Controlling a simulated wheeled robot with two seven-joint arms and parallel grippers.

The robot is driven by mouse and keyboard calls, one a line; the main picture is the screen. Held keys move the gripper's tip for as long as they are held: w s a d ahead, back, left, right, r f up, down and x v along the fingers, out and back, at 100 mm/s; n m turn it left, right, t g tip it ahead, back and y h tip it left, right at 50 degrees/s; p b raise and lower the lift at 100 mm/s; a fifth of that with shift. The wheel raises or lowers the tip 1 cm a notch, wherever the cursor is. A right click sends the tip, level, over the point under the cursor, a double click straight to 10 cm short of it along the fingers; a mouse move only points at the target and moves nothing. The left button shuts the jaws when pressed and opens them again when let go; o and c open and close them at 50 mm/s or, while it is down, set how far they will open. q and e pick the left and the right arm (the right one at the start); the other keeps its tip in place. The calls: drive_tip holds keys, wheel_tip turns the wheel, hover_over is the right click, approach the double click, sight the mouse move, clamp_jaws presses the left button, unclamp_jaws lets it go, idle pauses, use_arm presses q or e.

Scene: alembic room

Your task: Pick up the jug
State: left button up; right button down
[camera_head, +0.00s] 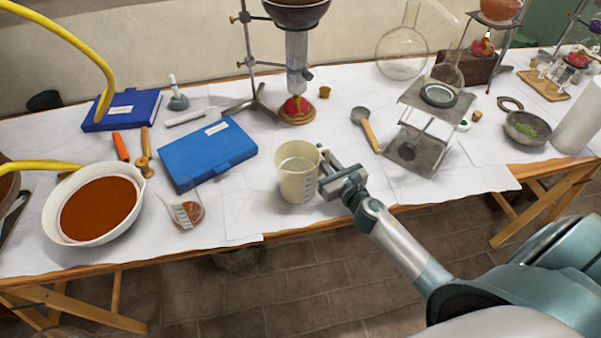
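The jug (296,182) is a cream-coloured measuring jug with a handle on its right side. It stands upright near the front edge of the table. My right gripper (332,178) is at the jug's handle side, with its fingers at or right beside the handle. The fingertips are small and partly hidden there, so I cannot tell whether they are closed on it. My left gripper is not in view.
A blue case (208,155) and a small beaker (186,210) lie left of the jug, with a white bowl of brown contents (66,232) further left. A spoon (367,130) and a metal stand (424,135) are to the right. The table's front edge (275,236) is close.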

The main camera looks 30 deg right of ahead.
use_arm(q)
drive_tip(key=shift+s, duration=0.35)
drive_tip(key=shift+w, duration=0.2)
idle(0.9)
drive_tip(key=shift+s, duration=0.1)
use_arm(e)
drive_tip(key=shift+r, duration=0.3)
